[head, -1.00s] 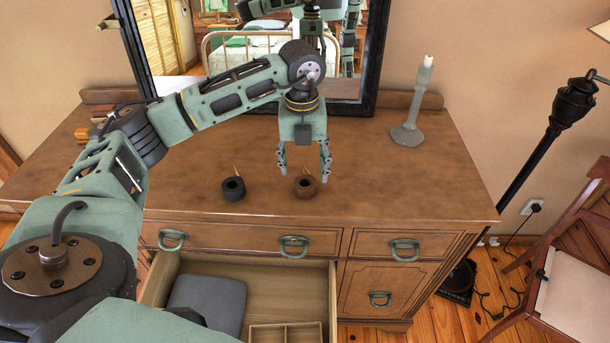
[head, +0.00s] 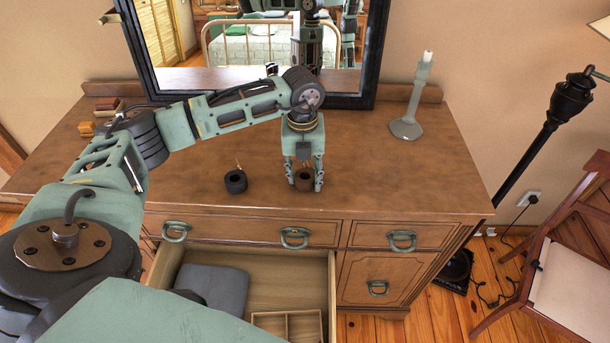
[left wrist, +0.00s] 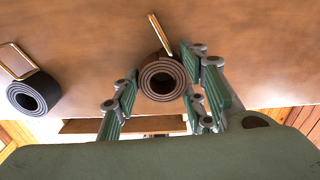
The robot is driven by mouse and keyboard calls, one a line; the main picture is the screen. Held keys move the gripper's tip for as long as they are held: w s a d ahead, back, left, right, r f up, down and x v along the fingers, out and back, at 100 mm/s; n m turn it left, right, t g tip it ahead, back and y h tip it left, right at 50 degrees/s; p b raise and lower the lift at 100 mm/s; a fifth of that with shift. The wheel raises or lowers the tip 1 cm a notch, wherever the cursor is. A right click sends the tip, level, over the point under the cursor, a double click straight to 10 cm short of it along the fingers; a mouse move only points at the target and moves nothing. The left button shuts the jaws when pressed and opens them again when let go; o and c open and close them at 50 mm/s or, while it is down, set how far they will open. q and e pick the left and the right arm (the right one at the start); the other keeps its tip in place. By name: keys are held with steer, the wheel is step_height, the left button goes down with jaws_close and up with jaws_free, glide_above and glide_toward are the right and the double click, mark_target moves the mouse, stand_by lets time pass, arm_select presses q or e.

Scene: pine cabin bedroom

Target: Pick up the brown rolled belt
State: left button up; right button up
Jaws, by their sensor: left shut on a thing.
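The brown rolled belt (head: 304,179) stands on the dresser top near its front edge, its coil facing the front. In the left wrist view the brown belt (left wrist: 162,80) shows its spiral and a gold buckle. My left gripper (head: 304,186) is lowered over it, with one finger on each side, and is shut on it. In the left wrist view the left gripper's fingers (left wrist: 165,92) flank the coil. The belt still appears to rest on the dresser top. My right gripper is not in view.
A black rolled belt (head: 235,182) lies to the left on the dresser top (head: 400,170). The open drawer below holds grey folded cloth (head: 215,287) and a wooden divider (head: 290,325).

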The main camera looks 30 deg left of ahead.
arm_select(q)
steer(key=c, duration=0.5)
steer(key=shift+c, duration=0.5)
steer(key=shift+r, duration=0.15)
